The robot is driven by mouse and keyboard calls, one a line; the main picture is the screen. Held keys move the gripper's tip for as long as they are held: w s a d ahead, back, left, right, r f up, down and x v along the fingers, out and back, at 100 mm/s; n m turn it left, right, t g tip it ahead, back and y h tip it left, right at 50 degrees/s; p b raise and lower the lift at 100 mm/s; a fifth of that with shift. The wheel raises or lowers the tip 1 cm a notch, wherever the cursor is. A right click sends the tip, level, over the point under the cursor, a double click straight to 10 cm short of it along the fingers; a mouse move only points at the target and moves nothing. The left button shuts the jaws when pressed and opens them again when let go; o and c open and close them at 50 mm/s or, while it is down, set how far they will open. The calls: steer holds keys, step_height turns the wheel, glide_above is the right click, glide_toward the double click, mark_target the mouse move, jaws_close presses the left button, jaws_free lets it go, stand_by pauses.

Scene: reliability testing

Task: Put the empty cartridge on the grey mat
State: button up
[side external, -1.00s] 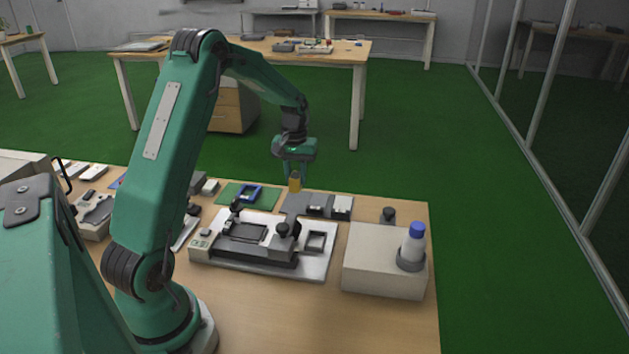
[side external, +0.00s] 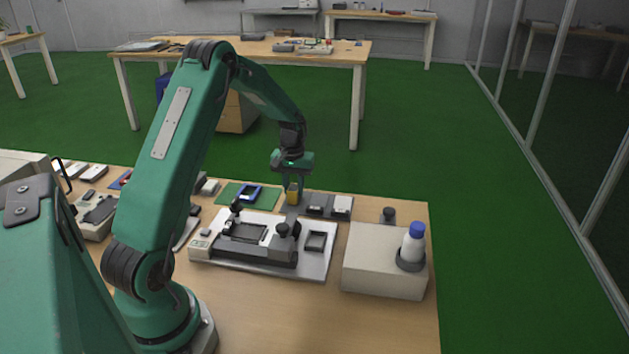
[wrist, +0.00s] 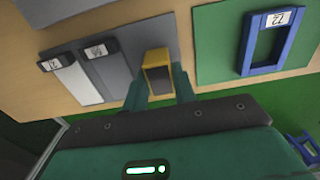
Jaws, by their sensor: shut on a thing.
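My gripper (side external: 292,187) is shut on a yellow cartridge (side external: 293,197), held upright and pointing down over the left part of the grey mat (wrist: 140,28). In the wrist view the yellow cartridge (wrist: 157,72) shows between my two green fingers (wrist: 160,88), with a dark face inside its yellow edge. I cannot tell whether its lower end touches the mat. Two other cartridges with black, labelled ends lie side by side on the same mat: one with a white body (wrist: 80,82) and one with a grey body (wrist: 115,75).
A fixture on a light plate (side external: 270,263) stands in front. A beige box (side external: 385,265) with a blue-capped bottle (side external: 412,246) is at the right.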

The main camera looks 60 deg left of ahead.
mark_target(294, 187)
steer(key=shift+f, duration=0.15)
steer(key=o, duration=1)
step_height(294, 187, up, 12)
steer(key=shift+r, duration=0.2)
stand_by(0.6)
